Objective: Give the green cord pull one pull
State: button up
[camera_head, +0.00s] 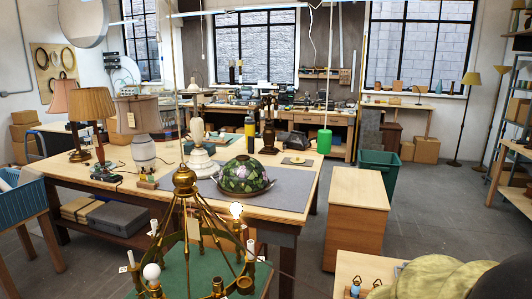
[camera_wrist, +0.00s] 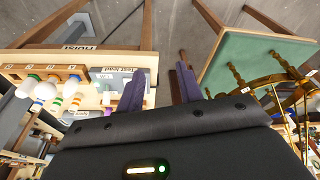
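The green cord pull (camera_head: 324,140) is a small green cylinder on a pale cord (camera_head: 329,65) that hangs from above. In the head view it hangs to the right of the big workbench, above and behind a wooden cabinet. My gripper (camera_wrist: 160,88) shows in the wrist view with its two purple fingers apart and nothing between them. The cord pull is not visible in the wrist view, and my gripper cannot be made out in the head view, so the distance between them cannot be told.
A brass chandelier (camera_head: 186,180) with a lit bulb stands over a green-topped table (camera_wrist: 262,50). The workbench (camera_head: 285,215) holds lamps and a stained-glass shade (camera_head: 243,176). The wooden cabinet (camera_head: 357,215) and a green bin (camera_head: 378,170) stand right of it. Open floor (camera_head: 430,215) lies farther right.

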jog(key=shift+w, duration=0.1)
jog(key=o, duration=0.3)
jog(key=shift+o, duration=0.5)
jog(key=w+a+r+t+y+p, duration=0.1)
jog(key=w+a+r+t, duration=0.3)
jog(key=w+r, duration=0.3)
jog(key=shift+w+a+n+t+p, duration=0.3)
jog(key=shift+w+a+n+p, duration=0.1)
jog(key=shift+w+a, duration=0.55)
jog(key=w+a+r+t+p, duration=0.1)
jog(key=w+a+r+t, duration=0.1)
jog(key=w+r+t, duration=0.3)
jog(key=w+a+r+t+p, duration=0.1)
jog(key=w+a+r, duration=0.25)
jog(key=r, duration=0.45)
notch_tip(320, 180, up, 12)
jog(key=w+m+t+h+p, duration=0.2)
jog(key=m+t+h, duration=0.1)
jog(key=t+h, duration=0.1)
jog(key=s+r+m+g+h+p, duration=0.2)
jog(key=s+r+m+h, duration=0.3)
jog(key=r+h, duration=0.2)
jog(key=shift+d+r+g+h, duration=0.3)
jog(key=shift+d+r, duration=0.1)
jog(key=shift+r, duration=0.15)
